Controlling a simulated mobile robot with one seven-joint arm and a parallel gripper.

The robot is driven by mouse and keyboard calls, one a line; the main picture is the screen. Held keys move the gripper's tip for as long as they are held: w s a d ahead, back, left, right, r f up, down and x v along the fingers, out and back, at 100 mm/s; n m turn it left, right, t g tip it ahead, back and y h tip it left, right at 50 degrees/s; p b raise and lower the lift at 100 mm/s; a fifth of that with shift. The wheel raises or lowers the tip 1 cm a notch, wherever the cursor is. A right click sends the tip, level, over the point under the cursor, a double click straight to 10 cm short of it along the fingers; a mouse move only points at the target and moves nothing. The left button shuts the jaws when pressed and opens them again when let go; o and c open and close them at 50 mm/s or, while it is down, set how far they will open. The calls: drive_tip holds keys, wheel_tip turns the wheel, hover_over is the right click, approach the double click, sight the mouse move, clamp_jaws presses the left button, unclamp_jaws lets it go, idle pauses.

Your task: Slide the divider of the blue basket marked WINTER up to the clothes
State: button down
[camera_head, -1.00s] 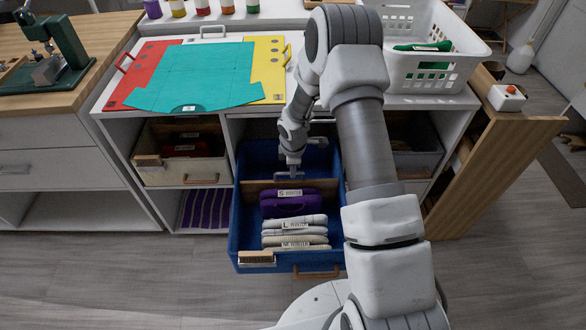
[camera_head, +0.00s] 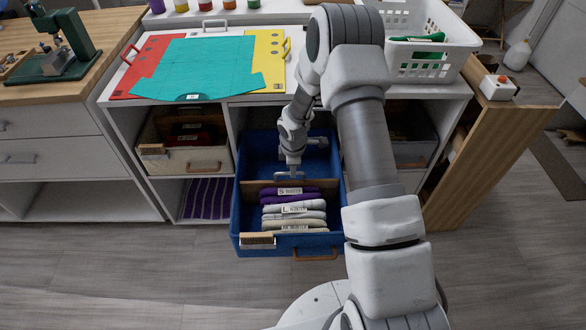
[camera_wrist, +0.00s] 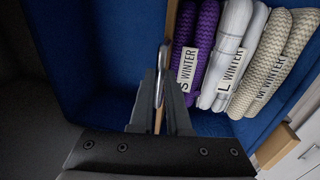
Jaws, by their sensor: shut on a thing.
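The blue basket (camera_head: 238,222) is pulled out from the shelving, and its blue wall also shows in the wrist view (camera_wrist: 110,50). Clothes stand in its front part: purple ones tagged S WINTER (camera_wrist: 186,70), pale grey ones tagged L WINTER (camera_wrist: 232,55) and beige ones tagged M WINTER (camera_wrist: 272,65). The thin brown divider (camera_head: 255,186) stands upright right behind the purple clothes; its edge shows in the wrist view (camera_wrist: 171,20). Whether they touch is hard to tell. My gripper (camera_head: 289,177) is shut on the divider's top edge. The basket behind the divider looks empty.
A beige basket (camera_head: 186,160) sits in the left cubby above a purple striped item (camera_head: 207,199). A white crate (camera_head: 425,60) and folding boards (camera_head: 200,65) lie on top. A wooden panel (camera_head: 455,165) stands at the right.

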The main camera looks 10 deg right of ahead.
drive_tip(key=c, duration=0.9)
unclamp_jaws()
drive_tip(key=s+r+p, duration=0.1)
drive_tip(key=r, duration=0.4)
drive_tip(key=s+r+p, duration=0.1)
drive_tip(key=r, duration=0.5)
drive_tip(key=s+r+p, duration=0.1)
drive_tip(key=r, duration=0.5)
drive_tip(key=shift+s+a, duration=0.1)
drive_tip(key=shift+a, duration=0.25)
drive_tip(key=shift+r+p, duration=0.15)
drive_tip(key=shift+p, duration=0.15)
drive_tip(key=s+d+r+m+t+h+p, duration=0.15)
drive_tip(key=s+r+m, duration=0.3)
drive_tip(key=r, duration=0.55)
drive_tip(key=s+r+m+p, duration=0.25)
drive_tip(key=s+r, duration=0.25)
drive_tip(key=r, duration=0.6)
drive_tip(key=s+r+m+p, duration=0.1)
drive_tip(key=s+r+m, duration=0.2)
drive_tip(key=s, duration=0.2)
drive_tip(key=s+a+r+m+t+y+p, duration=0.1)
drive_tip(key=s+r+m, duration=0.2)
drive_tip(key=s, duration=0.3)
drive_tip(key=s+r+m+t+y, duration=0.1)
drive_tip(key=s+r+m, duration=0.1)
drive_tip(key=s+r, duration=0.3)
drive_tip(key=shift+s+a+r+m+p, duration=0.25)
drive_tip(key=shift+s+a+m+p, duration=0.15)
drive_tip(key=shift+s, duration=0.3)
